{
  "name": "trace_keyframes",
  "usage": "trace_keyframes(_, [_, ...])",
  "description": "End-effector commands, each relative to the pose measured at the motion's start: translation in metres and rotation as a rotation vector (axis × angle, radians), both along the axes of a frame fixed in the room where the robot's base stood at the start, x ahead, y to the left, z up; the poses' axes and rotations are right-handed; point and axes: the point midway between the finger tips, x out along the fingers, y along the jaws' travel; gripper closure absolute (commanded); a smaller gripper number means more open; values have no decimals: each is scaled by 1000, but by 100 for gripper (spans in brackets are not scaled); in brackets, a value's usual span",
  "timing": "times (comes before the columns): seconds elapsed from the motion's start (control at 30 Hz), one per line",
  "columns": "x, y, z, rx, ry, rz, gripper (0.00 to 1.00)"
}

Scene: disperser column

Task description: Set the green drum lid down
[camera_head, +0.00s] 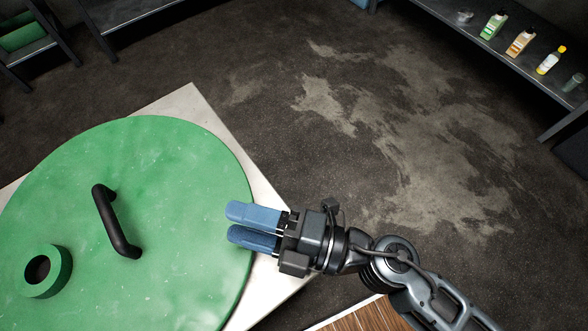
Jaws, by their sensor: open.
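The green drum lid (185,190) is a large round disc lying at the lower left, on or above a pale square surface (190,103). It has a black bar handle (112,222) near its middle and a raised green ring with a dark hole (48,271) at its lower left. My gripper (235,226) has two blue fingers. It is open and empty, with its fingertips over the lid's right edge in this view, well to the right of the handle. I cannot tell how high the fingers are above the lid. The lid's lower part is cut off by the picture edge.
A dark shelf (465,45) at the upper right bears several bottles, among them a green one (494,25) and a yellow one (550,60). Dark racks stand at the upper left. The stained dark floor (330,100) between is clear. A wooden surface (365,318) shows at the bottom.

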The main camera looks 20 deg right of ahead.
Motion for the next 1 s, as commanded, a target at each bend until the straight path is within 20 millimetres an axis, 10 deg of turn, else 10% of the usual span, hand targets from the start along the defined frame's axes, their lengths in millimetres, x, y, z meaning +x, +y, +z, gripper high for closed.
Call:
trace_keyframes(0.5, [-128, -182, 43, 768, 620, -682, 47])
trace_keyframes(1.0, [-176, -211, 52, 1052, 836, -903, 47])
